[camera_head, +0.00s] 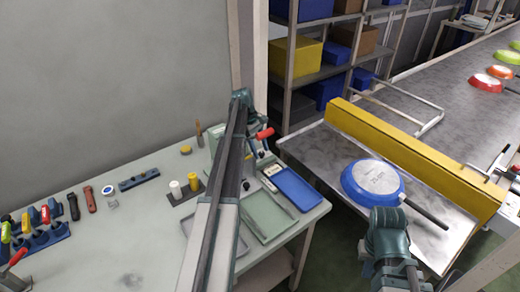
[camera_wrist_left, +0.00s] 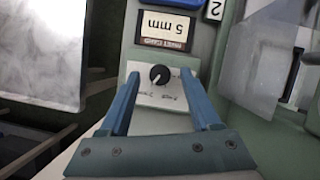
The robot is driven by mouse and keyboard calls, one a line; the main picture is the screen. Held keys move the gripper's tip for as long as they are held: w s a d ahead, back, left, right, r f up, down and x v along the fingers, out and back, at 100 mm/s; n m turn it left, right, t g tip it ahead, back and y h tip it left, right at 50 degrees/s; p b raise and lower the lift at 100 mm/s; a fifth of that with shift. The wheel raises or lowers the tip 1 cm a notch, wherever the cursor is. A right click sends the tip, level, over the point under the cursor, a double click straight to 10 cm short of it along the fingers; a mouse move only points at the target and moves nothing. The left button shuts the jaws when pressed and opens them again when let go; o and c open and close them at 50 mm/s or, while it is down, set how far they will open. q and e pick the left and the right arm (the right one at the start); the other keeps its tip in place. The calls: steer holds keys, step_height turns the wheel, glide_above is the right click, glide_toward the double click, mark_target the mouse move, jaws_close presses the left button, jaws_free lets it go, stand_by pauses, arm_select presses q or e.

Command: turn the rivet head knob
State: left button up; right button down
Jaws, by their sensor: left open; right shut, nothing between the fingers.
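The knob (camera_wrist_left: 159,75) is a round black dial with a light pointer mark, on a white panel (camera_wrist_left: 160,98) in the left wrist view. My left gripper (camera_wrist_left: 160,85) is open, its blue fingers on either side of the knob with visible gaps. I cannot tell how near the fingertips are to the panel. In the head view my left arm covers this part of the bench and the knob cannot be made out. My right gripper (camera_head: 384,240) is near the blue pan at lower right, its fingers not clearly visible.
A card (camera_wrist_left: 165,30) reading "5 mm" sits beyond the knob. A blue tray (camera_head: 297,188) and a grey-green tray (camera_head: 268,215) lie on the bench. A blue pan (camera_head: 372,180) lies on the metal table beside a yellow rail (camera_head: 410,155). A red-handled device (camera_head: 265,133) stands behind my left arm.

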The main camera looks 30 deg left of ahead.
arm_select(q)
steer(key=shift+r, duration=0.1)
steer(key=p+v, duration=1.2)
steer(key=v, duration=0.1)
steer(key=shift+a+r+p, duration=0.15)
steer(key=shift+r+p, duration=0.15)
steer(key=shift+p, duration=0.1)
steer(key=s+d+m+g+y, duration=0.1)
steer(key=s+d+m, duration=0.15)
steer(key=d, duration=0.75)
steer(key=s+d+m+y, duration=0.1)
steer(key=s+d+m, duration=0.15)
steer(key=d, duration=0.65)
steer(key=s+d+f+m+t+y, duration=0.1)
steer(key=s+d+m+y, duration=0.2)
steer(key=s+d+m, duration=1.2)
steer(key=s+d, duration=0.8)
steer(key=d, duration=0.2)
steer(key=shift+f+y, duration=0.3)
